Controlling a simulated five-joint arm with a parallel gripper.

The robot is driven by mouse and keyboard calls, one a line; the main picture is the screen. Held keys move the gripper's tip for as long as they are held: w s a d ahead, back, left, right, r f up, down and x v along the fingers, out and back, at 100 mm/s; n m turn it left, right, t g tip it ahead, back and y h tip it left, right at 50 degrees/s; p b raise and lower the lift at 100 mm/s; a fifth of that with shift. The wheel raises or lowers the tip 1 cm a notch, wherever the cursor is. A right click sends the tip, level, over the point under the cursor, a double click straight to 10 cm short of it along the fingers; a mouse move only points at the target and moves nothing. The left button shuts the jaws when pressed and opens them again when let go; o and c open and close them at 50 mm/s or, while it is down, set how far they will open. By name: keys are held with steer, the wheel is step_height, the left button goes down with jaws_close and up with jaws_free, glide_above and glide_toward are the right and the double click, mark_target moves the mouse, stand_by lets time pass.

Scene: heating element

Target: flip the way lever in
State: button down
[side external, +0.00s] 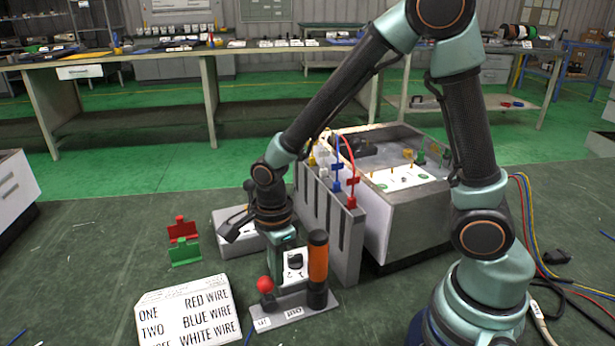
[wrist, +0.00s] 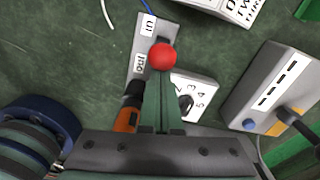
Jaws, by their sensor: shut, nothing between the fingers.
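The lever unit is a grey plate (side external: 308,308) with IN and OUT labels, lying on the green floor; it also shows in the wrist view (wrist: 146,48). A red ball knob (side external: 265,284) stands above the plate near its IN end, and it shows in the wrist view (wrist: 163,57). An orange and black upright handle (side external: 318,262) stands at the other end; its orange part shows in the wrist view (wrist: 124,120). My gripper (wrist: 160,80) is shut and empty, its fingertips appearing just beside the red ball. I cannot tell whether they touch it.
A white dial card (wrist: 192,98) lies close to the fingers. A grey box with a black lever (side external: 232,232) stands behind my gripper. A slotted grey panel with wires (side external: 345,235) rises on the right. A sign (side external: 188,312) lies front left.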

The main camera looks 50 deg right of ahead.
steer(key=shift+w+a+r, duration=0.1)
steer(key=shift+w+a, duration=0.35)
steer(key=shift+a, duration=0.25)
steer(key=shift+w+a, duration=0.4)
steer(key=shift+a, duration=0.3)
steer(key=shift+w+a+f, duration=0.25)
steer(key=shift+w+a, duration=0.3)
steer(key=shift+a, duration=0.35)
steer(key=w+a+r, duration=0.2)
steer(key=a+r, duration=0.3)
steer(key=r, duration=0.1)
step_height(320, 180, up, 10)
steer(key=n+t, duration=0.2)
steer(key=n, duration=0.8)
glide_above(260, 279)
steer(key=d, duration=0.3)
steer(key=s+d+r+n+t, duration=0.2)
steer(key=s+d+n, duration=0.3)
steer(key=d+n, duration=0.3)
steer(key=shift+s+d+r+n+t, duration=0.15)
steer(key=shift+s+r+n+t, duration=0.45)
steer(key=shift+n, duration=1.4)
steer(key=shift+w+f, duration=0.2)
steer(key=shift+f, duration=0.1)
